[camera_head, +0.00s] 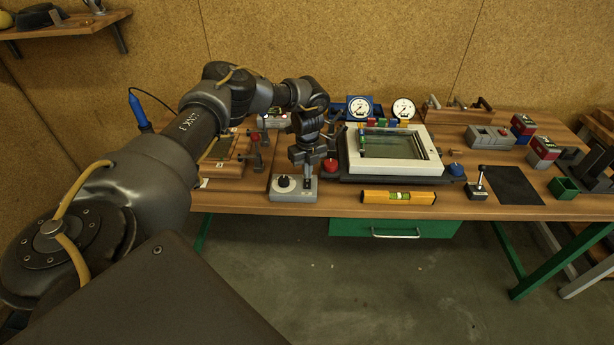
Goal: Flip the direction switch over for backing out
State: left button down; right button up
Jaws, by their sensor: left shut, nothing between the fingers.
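A light grey control box (294,196) stands at the front edge of the bench. It has a black round knob (283,182) on its left part. My left gripper (308,181) points down over the right part of this box, with its fingers shut and nothing between them. The fingertips are at or just above the box top; I cannot tell whether they touch it. A direction switch cannot be made out there, as the gripper covers that part. The white-framed glass panel (437,163) lies to the right of the gripper. My right gripper is not in view.
A red knob (330,165) is close to the right of the gripper. A yellow spirit level (398,198) lies at the front edge. A wooden block fixture (226,168) is left of the box. Gauges (403,108) stand behind the frame. A black mat (512,186) lies at right.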

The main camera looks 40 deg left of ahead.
aim_at(307, 181)
pick_arm(q)
jog(key=shift+f+b, duration=0.65)
jog(key=shift+f, duration=0.35)
dwell(0.7)
jog(key=shift+s+r, duration=0.1)
jog(key=shift+r+p, duration=0.8)
jog(key=shift+p, duration=0.1)
notch_tip(307, 181, up, 5)
jog(key=p, duration=0.4)
jog(key=shift+r, duration=0.15)
